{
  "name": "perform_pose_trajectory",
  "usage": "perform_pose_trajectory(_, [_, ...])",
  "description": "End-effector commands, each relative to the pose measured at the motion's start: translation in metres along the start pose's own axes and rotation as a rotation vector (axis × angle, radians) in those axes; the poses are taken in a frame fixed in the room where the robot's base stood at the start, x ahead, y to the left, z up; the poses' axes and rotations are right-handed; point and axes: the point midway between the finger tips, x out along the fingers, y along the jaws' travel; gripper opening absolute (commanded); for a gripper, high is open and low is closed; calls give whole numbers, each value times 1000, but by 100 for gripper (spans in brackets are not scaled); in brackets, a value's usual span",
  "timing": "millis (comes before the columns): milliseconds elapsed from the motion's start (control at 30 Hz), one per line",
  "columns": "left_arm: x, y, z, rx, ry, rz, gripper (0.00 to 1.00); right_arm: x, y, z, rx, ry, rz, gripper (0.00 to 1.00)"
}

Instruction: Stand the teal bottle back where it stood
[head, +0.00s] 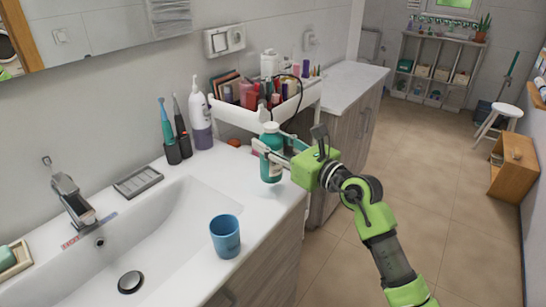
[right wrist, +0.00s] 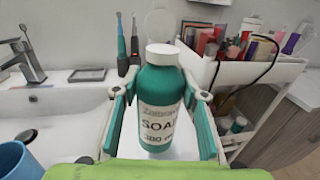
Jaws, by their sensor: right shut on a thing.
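The teal bottle (head: 271,172) has a white cap and a pale label reading SOAP. It is upright over the right end of the white sink counter in the head view. In the right wrist view the bottle (right wrist: 161,85) fills the middle, between the fingers. My right gripper (head: 272,156) is shut on the bottle's sides; its teal-padded fingers also show in the right wrist view (right wrist: 160,100). I cannot tell whether the base touches the counter. My left gripper is not in view.
A blue cup (head: 225,237) stands near the counter's front edge. A white and purple pump bottle (head: 201,120) and toothbrushes (head: 167,128) stand at the back. A white cart (head: 240,117) full of cosmetics is behind the bottle. Another teal bottle (right wrist: 238,125) sits low on the cart.

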Motion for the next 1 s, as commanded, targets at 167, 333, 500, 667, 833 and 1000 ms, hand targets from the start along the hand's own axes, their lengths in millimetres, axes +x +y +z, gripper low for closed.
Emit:
perform_pose_trajectory(167, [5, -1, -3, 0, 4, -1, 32, 9, -10, -15, -2, -4, 0, 9])
perform_pose_trajectory(333, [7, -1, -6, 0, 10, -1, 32, 14, -15, -34, 3, -1, -1, 9])
perform_pose_trajectory(500, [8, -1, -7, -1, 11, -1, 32, 14, -14, -51, 0, -3, -1, 9])
perform_pose_trajectory(667, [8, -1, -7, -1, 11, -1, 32, 13, -14, -52, -1, -4, 0, 9])
perform_pose_trajectory(833, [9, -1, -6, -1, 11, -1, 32, 13, -15, -54, -1, -4, 0, 9])
perform_pose_trajectory(1000, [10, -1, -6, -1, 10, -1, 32, 13, -15, -56, -1, -1, 0, 56])
